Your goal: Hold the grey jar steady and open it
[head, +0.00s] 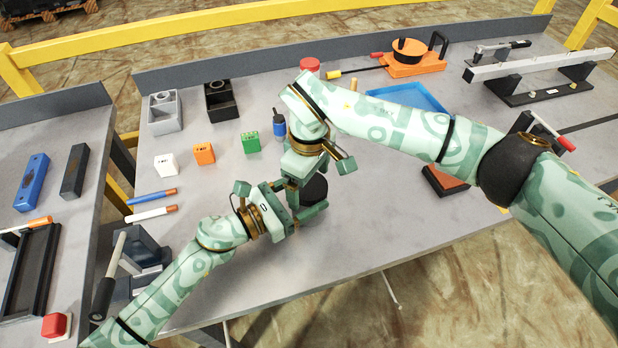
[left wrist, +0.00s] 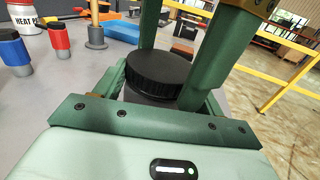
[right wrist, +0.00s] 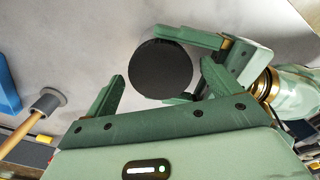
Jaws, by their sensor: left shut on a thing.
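The grey jar with a round black lid stands upright on the grey bench; the lid (head: 314,188) is partly covered by my arms in the head view. In the left wrist view the ribbed lid (left wrist: 160,70) sits on the jar's body (left wrist: 148,96). My left gripper (head: 294,212) is shut around the body from the side, below the lid. My right gripper (right wrist: 162,72) points down over the jar from above. Its fingers are spread on either side of the lid (right wrist: 160,68), with visible gaps. The far side of the jar is hidden.
A blue-capped bottle (head: 279,124) and a green block (head: 250,142) stand left of my right wrist. A blue tray (head: 400,97) and an orange device (head: 412,62) lie behind my right arm. The bench in front of the jar is clear to its edge.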

